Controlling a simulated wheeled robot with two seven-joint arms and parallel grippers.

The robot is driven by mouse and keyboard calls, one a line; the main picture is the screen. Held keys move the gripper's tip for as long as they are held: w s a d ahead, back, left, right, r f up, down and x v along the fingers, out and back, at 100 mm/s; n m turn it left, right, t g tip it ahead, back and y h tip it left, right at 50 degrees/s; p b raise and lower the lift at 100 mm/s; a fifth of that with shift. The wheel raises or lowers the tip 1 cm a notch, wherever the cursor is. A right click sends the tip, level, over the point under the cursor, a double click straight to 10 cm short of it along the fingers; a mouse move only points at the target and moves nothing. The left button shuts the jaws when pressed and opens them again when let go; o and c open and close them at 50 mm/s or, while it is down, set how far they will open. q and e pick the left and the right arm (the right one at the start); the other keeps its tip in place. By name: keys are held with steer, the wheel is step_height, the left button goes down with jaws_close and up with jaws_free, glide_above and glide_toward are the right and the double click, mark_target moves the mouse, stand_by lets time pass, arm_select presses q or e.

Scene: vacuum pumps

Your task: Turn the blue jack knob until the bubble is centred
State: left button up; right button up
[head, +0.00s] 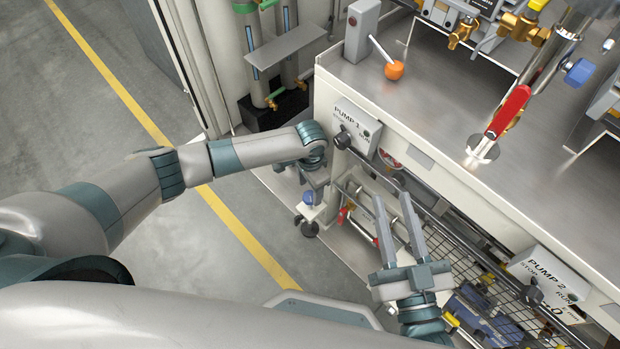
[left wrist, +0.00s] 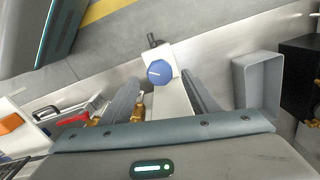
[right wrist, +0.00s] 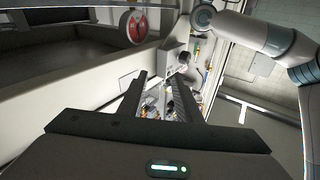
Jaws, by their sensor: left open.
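The blue jack knob (head: 308,198) sits low at the near left corner of the bench, above a dark round foot. In the left wrist view the knob (left wrist: 160,71) is a blue disc with a white line, on a pale bracket. My left gripper (head: 314,182) is at the knob; its fingers (left wrist: 163,88) are apart, one on each side of the bracket below the disc in that view. I cannot tell whether they touch it. My right gripper (head: 392,196) is open and empty in front of the bench's lower rail. I cannot make out a bubble.
The bench's steel top (head: 430,100) carries an orange-knobbed lever (head: 394,70) and a red-handled valve (head: 510,112). PUMP 1 (head: 358,128) and PUMP 2 (head: 548,278) switch boxes are on its front. A mesh guard (head: 440,232) runs beneath. Floor to the left is clear.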

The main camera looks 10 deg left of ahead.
arm_select(q)
steer(key=shift+r+p, duration=0.6)
steer(key=shift+p, duration=0.05)
steer(key=shift+r+p, duration=0.45)
steer(key=shift+p, duration=0.15)
steer(key=shift+r+p, duration=0.35)
steer(key=shift+p, duration=0.1)
steer(key=shift+r+p, duration=0.4)
steer(key=shift+p, duration=0.05)
steer(key=shift+r+p, duration=0.4)
steer(key=shift+p, duration=0.15)
arm_select(e)
steer(key=s+d+f+g+h, duration=0.1)
steer(key=s+d+f+g, duration=0.2)
steer(key=f+g, duration=0.2)
steer(key=s+d+f+g+h, duration=0.2)
steer(key=f+g, duration=0.3)
steer(key=f, duration=0.5)
steer(key=shift+s+d+m+g+h, duration=0.3)
steer(key=shift+s+d+g, duration=0.1)
steer(key=shift+s, duration=0.1)
arm_select(q)
steer(key=shift+s+f, duration=0.1)
steer(key=shift+c, duration=0.2)
